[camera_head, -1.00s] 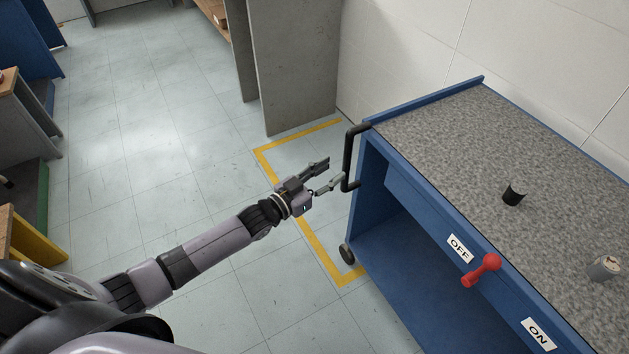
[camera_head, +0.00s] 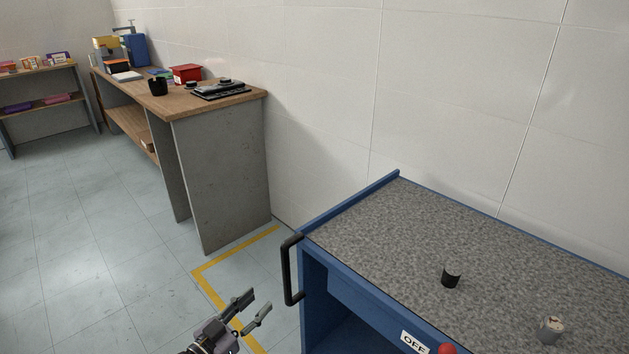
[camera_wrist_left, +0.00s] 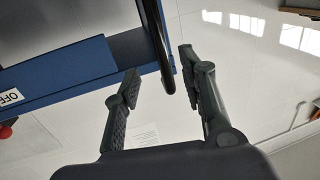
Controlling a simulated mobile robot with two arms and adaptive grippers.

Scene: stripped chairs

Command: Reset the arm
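My left gripper (camera_head: 248,309) is at the bottom of the head view, over the floor, left of the blue cart (camera_head: 352,295). It is open, with nothing between its fingers that I can make out. In the left wrist view its two fingers (camera_wrist_left: 160,88) stand apart, and the cart's black handle (camera_wrist_left: 163,50) shows beyond the gap between them. In the head view the black handle (camera_head: 289,270) on the cart's left end is up and right of the gripper, apart from it. My right gripper is not in view.
The cart's speckled top carries a black cup (camera_head: 451,275) and a grey cylinder (camera_head: 551,330). A red lever knob (camera_head: 446,349) is beside the OFF label (camera_head: 414,343). A wooden workbench (camera_head: 226,106) stands along the wall. The floor (camera_head: 90,240) at left is clear.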

